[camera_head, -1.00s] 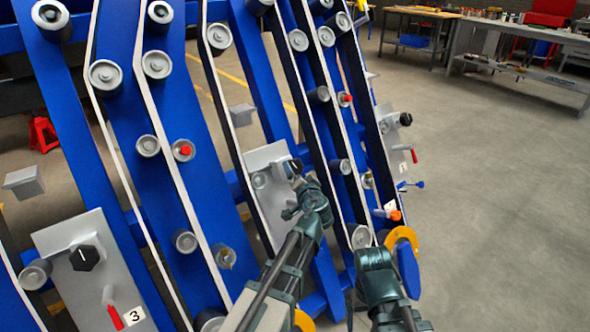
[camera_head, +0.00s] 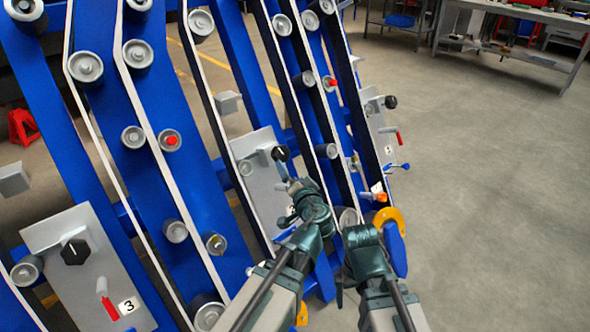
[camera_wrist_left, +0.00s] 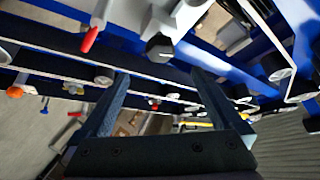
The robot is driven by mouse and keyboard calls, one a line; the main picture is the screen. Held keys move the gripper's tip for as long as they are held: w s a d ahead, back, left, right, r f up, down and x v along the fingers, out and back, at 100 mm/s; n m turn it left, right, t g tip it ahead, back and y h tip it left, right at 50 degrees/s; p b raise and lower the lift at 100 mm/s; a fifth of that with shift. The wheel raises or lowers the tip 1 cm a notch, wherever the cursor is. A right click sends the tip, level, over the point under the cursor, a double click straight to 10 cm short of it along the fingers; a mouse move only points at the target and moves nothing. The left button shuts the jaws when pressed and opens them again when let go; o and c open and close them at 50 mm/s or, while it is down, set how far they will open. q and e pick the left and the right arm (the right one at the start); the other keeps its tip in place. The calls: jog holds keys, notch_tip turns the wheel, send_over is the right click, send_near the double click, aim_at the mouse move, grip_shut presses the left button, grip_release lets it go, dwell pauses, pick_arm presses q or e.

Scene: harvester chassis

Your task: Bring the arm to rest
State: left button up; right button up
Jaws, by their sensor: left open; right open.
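My left arm reaches in from the bottom of the head view, with its dark left gripper (camera_head: 290,195) in front of the middle grey panel (camera_head: 254,176). In the left wrist view its two fingers stand wide apart with nothing between them (camera_wrist_left: 155,85). The panel's black knob (camera_head: 281,153) shows just above this gripper. My right arm is beside it, and its wrist end (camera_head: 365,252) is near the lower end of the chassis. The right jaws are mostly hidden by the wrist.
The blue harvester chassis (camera_head: 190,130) with belts and rollers fills the left and middle. A panel marked 3 (camera_head: 95,240) stands at lower left. An orange-yellow hooked part (camera_head: 392,217) is close to my right wrist. Open floor (camera_head: 480,200) lies right, with workbenches (camera_head: 500,45) behind.

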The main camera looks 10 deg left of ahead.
aim_at(282, 156)
pick_arm(q)
jog(key=b+x, duration=0.2)
jog(key=x, duration=1.2)
jog(key=shift+s, duration=0.1)
jog(key=shift+s, duration=0.1)
